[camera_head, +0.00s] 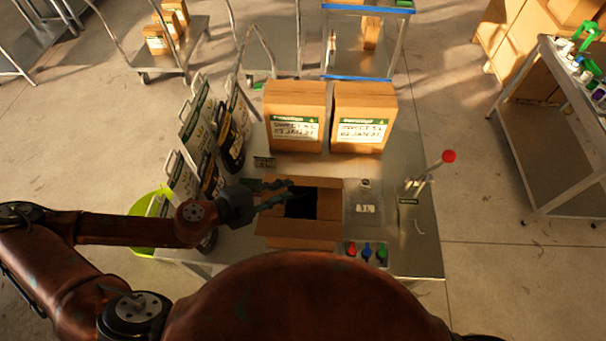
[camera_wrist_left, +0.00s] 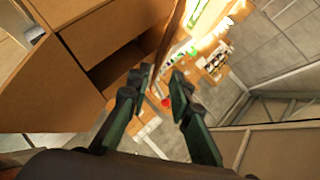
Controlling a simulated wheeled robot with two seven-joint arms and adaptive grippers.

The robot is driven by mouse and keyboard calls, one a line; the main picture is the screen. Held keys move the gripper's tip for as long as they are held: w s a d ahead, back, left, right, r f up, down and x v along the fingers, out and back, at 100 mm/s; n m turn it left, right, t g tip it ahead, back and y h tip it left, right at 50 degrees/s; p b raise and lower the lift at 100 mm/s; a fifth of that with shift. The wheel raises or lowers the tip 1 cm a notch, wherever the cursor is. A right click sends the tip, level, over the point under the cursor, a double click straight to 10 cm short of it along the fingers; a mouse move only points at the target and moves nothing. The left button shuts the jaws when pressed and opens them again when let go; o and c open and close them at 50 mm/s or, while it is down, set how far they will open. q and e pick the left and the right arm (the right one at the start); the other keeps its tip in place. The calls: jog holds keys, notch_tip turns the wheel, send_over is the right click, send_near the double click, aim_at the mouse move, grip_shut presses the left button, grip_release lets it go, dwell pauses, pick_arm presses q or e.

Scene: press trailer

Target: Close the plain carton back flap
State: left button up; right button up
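The plain carton (camera_head: 318,229) stands open on the metal table, its dark inside showing. Its back edge, with what looks like the back flap (camera_head: 318,182), is partly hidden by my left gripper. My left gripper (camera_head: 287,190) reaches in from the left over the carton's back left part, fingers apart. In the left wrist view the left gripper (camera_wrist_left: 158,95) is open, with a thin brown cardboard edge (camera_wrist_left: 165,45) running down toward the gap between its fingers; I cannot tell if they touch. Carton walls (camera_wrist_left: 105,30) fill the upper left there. My right gripper is not in view.
Two closed labelled cartons (camera_head: 294,112) (camera_head: 362,115) stand behind. White and black bags (camera_head: 200,125) stand at the left. A clear container (camera_head: 364,204), a red-knobbed lever (camera_head: 449,156) and coloured buttons (camera_head: 367,251) are right of the carton.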

aim_at(302, 184)
pick_arm(q)
jog(key=p+x, duration=0.1)
jog(key=x, duration=0.4)
jog(key=shift+w+d+p, duration=0.2)
jog(key=shift+d+p, duration=0.1)
jog(key=shift+d, duration=0.05)
jog(key=shift+w+d+f, duration=0.35)
jog(key=shift+d+f, duration=0.05)
jog(key=shift+d, duration=0.05)
jog(key=shift+c, duration=0.2)
grip_shut()
